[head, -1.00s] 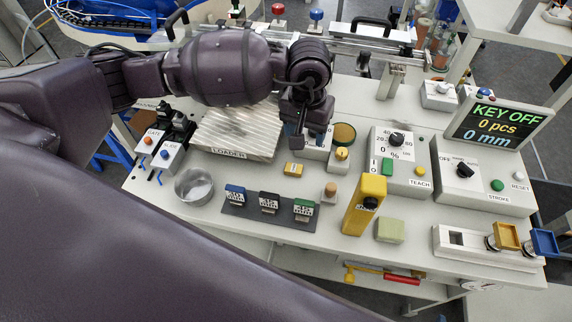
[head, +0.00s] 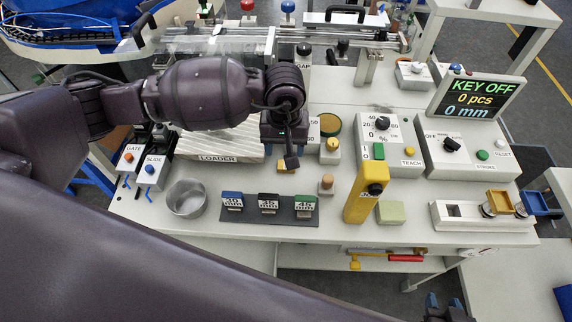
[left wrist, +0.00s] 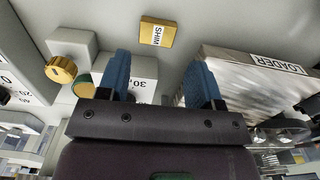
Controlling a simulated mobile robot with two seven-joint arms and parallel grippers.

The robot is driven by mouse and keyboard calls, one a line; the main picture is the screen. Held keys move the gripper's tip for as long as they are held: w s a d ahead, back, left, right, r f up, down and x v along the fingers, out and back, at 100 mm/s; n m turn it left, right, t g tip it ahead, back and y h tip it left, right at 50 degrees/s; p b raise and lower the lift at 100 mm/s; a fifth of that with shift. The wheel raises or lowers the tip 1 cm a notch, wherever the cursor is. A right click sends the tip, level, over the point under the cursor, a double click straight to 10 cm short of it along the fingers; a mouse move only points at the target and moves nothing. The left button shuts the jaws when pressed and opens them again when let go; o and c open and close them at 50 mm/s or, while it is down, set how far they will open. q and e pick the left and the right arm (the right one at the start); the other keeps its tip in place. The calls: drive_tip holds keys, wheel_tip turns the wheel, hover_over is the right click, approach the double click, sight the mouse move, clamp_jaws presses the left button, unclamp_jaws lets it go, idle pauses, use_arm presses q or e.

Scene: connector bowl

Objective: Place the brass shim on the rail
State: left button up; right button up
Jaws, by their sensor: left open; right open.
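The brass shim (head: 283,164) is a small yellow-gold block lying on the table in front of the loader, partly covered by my left gripper in the head view. In the left wrist view the shim (left wrist: 156,32), labelled SHIM, lies ahead of the fingers, apart from them. My left gripper (head: 288,160) points down close to the shim; its two blue fingers (left wrist: 158,82) are apart with nothing between them. My right gripper (head: 446,306) shows only in part at the bottom edge, off the table. A long metal rail (head: 335,43) runs along the table's back.
The ridged loader (head: 217,158) is left of my left gripper, and a yellow knob (head: 332,145) is to the right. A wooden peg (head: 326,184), labelled blocks on a dark mat (head: 268,221) and a metal bowl (head: 187,198) stand in front. A yellow post (head: 364,195) rises at right.

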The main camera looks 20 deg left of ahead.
use_arm(q)
drive_tip(key=shift+w+d+f, duration=0.1)
drive_tip(key=shift+f, duration=1.4)
drive_tip(key=shift+w+d+f, duration=0.1)
drive_tip(key=shift+f, duration=1.35)
drive_tip(key=c, duration=0.8)
